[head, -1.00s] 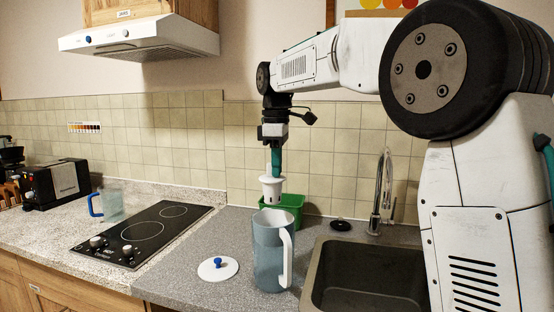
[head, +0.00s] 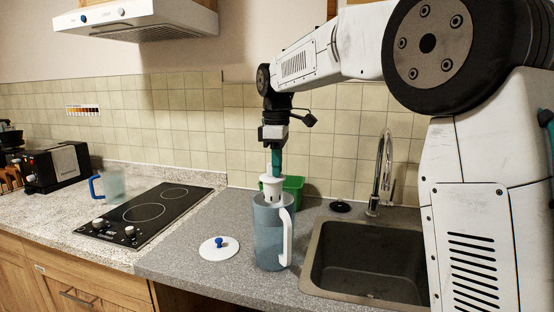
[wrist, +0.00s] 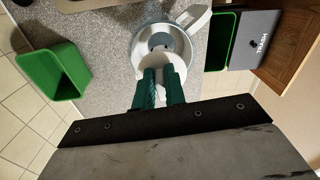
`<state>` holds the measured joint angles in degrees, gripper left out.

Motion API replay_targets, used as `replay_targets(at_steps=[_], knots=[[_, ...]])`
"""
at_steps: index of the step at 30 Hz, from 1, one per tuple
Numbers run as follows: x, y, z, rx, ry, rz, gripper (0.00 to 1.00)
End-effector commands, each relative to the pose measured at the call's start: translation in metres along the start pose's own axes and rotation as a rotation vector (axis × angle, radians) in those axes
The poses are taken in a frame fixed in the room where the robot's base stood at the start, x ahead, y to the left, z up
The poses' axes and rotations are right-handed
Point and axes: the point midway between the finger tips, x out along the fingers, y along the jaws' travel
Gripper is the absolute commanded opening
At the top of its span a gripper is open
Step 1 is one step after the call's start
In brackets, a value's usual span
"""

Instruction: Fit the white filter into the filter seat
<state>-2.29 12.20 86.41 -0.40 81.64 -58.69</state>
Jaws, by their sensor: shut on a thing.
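The white filter (head: 272,189) is upright in my gripper (head: 276,170). My teal fingers are shut on its upper part. The filter is at the mouth of the clear blue-grey jug (head: 268,240), its lower end seeming to be just inside the rim. The jug stands upright on the counter, its white handle facing right. In the wrist view, the filter (wrist: 175,68) sits between my fingertips (wrist: 159,85), over the jug's round opening (wrist: 140,45). The filter seat cannot be made out; the filter and jug wall hide it.
A white lid with a blue knob (head: 219,249) lies left of the jug. A green box (head: 294,187) stands behind it. The sink (head: 320,262) and faucet (head: 381,175) are to the right, the cooktop (head: 150,213) to the left. Another blue-handled jug (head: 112,186) stands farther left.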

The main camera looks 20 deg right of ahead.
Motion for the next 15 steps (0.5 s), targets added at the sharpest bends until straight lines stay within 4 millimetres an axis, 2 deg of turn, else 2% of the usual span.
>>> replay_targets(at_steps=[15], knots=[[0.026,0.000,0.000,0.000,-0.001,-0.001,0.00]])
